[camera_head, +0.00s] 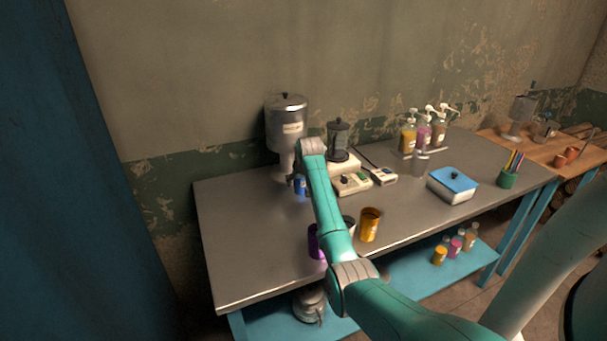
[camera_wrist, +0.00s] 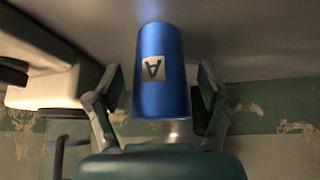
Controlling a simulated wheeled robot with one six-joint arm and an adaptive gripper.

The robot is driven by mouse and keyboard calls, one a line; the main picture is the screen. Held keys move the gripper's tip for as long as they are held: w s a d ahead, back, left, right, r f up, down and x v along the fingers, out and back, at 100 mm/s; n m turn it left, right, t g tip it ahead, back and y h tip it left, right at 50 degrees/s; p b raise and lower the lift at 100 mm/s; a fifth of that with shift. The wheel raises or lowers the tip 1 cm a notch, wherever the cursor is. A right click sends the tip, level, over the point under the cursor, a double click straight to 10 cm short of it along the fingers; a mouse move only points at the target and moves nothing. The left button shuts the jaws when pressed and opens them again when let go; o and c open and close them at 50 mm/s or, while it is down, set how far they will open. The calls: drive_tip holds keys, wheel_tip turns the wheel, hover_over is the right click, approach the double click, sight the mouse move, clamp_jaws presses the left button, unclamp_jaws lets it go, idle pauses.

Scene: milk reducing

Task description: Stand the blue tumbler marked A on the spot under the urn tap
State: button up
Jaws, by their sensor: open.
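The blue tumbler (camera_head: 300,187) stands on the grey table just below the urn (camera_head: 287,125), partly hidden by my arm. In the wrist view the tumbler (camera_wrist: 160,95) appears upside down, with its A label facing me. My gripper (camera_wrist: 161,78) has one finger on each side of the tumbler; the fingers look spread, with gaps beside it. The tap and the spot under it are hidden in the head view, so I cannot tell how exactly the tumbler sits on the spot.
A grinder-like jar (camera_head: 338,140) and a scale (camera_head: 351,183) stand right of the urn. A purple cup (camera_head: 315,241) and an orange cup (camera_head: 369,225) stand near the front edge, close to my arm. The table's left part (camera_head: 240,240) is clear.

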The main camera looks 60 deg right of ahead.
drive_tip(key=v, duration=1)
drive_tip(key=shift+s+r, duration=0.15)
drive_tip(key=shift+r, duration=0.1)
drive_tip(key=shift+a, duration=0.1)
